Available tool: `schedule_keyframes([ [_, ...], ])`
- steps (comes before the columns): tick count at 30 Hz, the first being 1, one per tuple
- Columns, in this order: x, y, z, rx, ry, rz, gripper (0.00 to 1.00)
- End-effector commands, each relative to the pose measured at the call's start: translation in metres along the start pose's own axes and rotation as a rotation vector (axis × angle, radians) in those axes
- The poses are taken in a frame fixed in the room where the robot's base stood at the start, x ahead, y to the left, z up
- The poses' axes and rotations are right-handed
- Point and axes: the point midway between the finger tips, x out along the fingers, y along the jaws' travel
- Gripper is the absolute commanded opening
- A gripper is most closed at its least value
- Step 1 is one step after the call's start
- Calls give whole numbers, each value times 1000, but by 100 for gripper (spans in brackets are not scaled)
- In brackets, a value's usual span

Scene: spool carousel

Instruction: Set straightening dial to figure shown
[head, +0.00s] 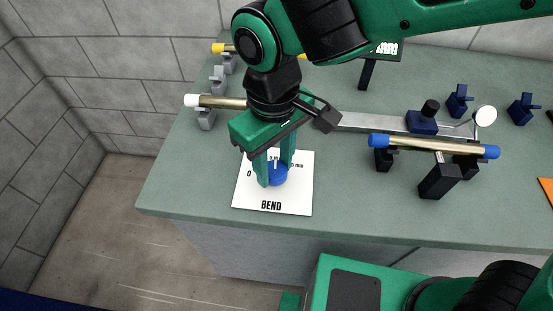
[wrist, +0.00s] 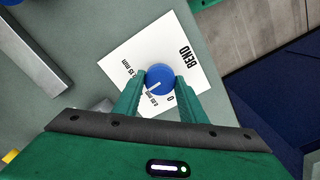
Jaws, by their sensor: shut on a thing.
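The straightening dial is a round blue knob (head: 277,175) with a white pointer line, on a white plate (head: 290,207) marked "BEND". The plate lies on the green bench and carries a 0 and figures in mm around the knob. My gripper (head: 272,177) points down over the plate with its green fingers closed on the two sides of the knob. In the wrist view the knob (wrist: 160,76) sits between the fingertips, and its white line points toward the small figures. A dark display (head: 386,48) with white characters stands at the back, partly hidden by my arm; I cannot read its figure.
A brass rod with blue ends (head: 435,146) rests on black supports at the right. A dial gauge (head: 486,116) stands behind it. A rod with a white end (head: 215,101) lies on grey holders at the left. Blue holders (head: 458,100) stand at the back right.

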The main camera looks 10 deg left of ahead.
Motion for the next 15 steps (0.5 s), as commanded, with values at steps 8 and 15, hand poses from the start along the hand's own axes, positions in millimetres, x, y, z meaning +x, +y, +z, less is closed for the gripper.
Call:
schedule_keyframes([
  [8,-2,4,-4,272,11,1,15],
  [15,-2,5,-3,490,10,1,15],
])
